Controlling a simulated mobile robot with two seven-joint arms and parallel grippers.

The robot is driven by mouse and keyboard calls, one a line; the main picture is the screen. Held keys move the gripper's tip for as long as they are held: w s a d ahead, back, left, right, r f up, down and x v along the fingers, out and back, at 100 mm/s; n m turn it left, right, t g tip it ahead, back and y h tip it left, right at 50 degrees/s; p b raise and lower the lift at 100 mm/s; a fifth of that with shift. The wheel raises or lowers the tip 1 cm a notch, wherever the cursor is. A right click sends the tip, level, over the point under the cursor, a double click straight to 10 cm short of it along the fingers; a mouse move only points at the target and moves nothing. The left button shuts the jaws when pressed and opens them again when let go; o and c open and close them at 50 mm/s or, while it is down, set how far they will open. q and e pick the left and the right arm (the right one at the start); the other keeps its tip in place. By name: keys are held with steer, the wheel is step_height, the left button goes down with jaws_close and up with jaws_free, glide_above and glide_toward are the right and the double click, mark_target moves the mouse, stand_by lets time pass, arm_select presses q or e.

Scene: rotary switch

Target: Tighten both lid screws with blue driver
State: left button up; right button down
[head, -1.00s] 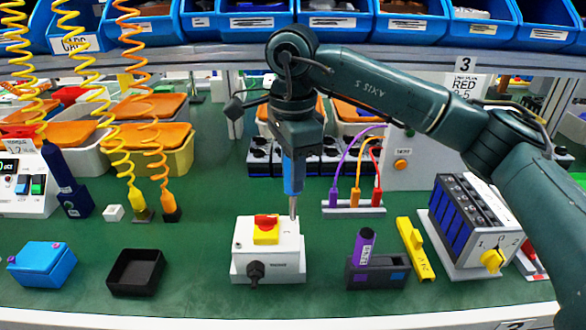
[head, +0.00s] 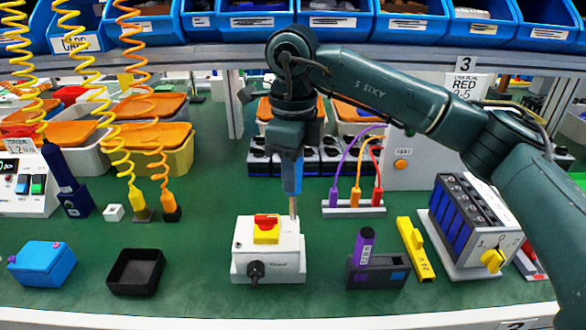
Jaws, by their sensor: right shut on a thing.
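The white switch box (head: 285,262) stands on the green bench in the middle of the head view, with a red and yellow rotary knob (head: 266,228) on its lid and a black gland on its front. My right gripper (head: 293,152) is above the back right of the box, shut on the blue driver (head: 292,172). The driver is upright, its shaft pointing down, its tip at or very near the back right corner of the lid. I cannot tell whether it touches a screw. The lid screws are too small to see. My left gripper is not in view.
A black tray (head: 135,273) and a blue box (head: 42,265) lie to the left. A dark holder with a purple driver (head: 364,245), a yellow bar (head: 415,250) and a switch unit (head: 470,225) stand to the right. Coiled cords hang at the left.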

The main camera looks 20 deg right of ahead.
steer(key=m, duration=0.4)
steer(key=shift+m, duration=0.3)
steer(key=m, duration=0.3)
steer(key=shift+m, duration=0.3)
steer(key=shift+m, duration=0.3)
steer(key=m, duration=0.4)
steer(key=shift+f+m, duration=0.1)
steer(key=shift+m, duration=1.5)
